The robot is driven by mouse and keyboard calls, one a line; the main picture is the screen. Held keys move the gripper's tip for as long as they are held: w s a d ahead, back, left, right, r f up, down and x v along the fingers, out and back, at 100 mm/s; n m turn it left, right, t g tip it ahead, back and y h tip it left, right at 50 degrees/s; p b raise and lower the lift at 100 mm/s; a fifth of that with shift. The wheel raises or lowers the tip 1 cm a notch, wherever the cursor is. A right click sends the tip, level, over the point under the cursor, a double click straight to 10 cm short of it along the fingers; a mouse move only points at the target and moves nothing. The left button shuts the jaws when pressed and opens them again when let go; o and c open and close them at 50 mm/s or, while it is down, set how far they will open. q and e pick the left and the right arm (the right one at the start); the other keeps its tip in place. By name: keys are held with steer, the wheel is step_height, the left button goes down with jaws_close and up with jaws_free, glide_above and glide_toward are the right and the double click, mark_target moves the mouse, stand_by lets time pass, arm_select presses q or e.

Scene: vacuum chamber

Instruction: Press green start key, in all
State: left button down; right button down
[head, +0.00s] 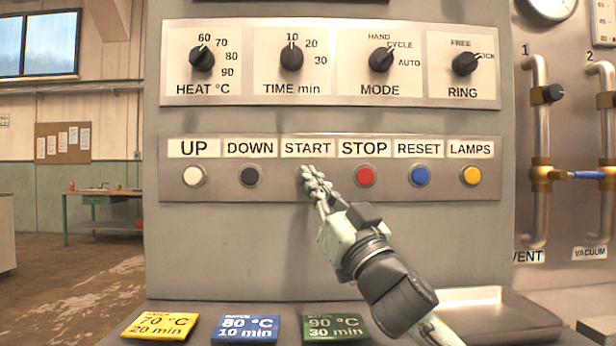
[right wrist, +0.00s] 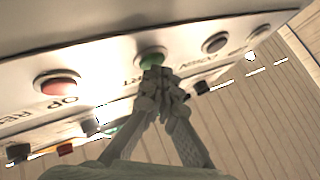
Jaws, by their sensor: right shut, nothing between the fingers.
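The green start key (right wrist: 152,55) shows in the right wrist view as a round button in a pale ring, its lower part behind my fingertips. In the head view it is hidden behind my right gripper, below the START label (head: 307,148). My right gripper (head: 310,178) is shut and empty, its fingertips right in front of the key. It also shows in the right wrist view (right wrist: 158,82). I cannot tell whether the tips touch the key. My left gripper is not in view.
On the same strip are a white UP key (head: 194,176), a black DOWN key (head: 249,176), a red STOP key (head: 364,176), a blue RESET key (head: 419,176) and a yellow LAMPS key (head: 471,175). Dials sit above; coloured batch cards and a metal tray (head: 500,318) lie below.

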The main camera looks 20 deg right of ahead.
steer(key=shift+s+a, duration=0.1)
steer(key=shift+s, duration=0.45)
steer(key=shift+s+a+p, duration=0.1)
steer(key=shift+s+a, duration=0.15)
steer(key=shift+s, duration=0.55)
steer(key=shift+s+a+p, duration=0.15)
steer(key=shift+s+a, duration=0.05)
steer(key=shift+s, duration=0.65)
steer(key=shift+s+a+p, duration=0.1)
steer(key=shift+s+a, duration=0.15)
steer(key=shift+s, duration=0.55)
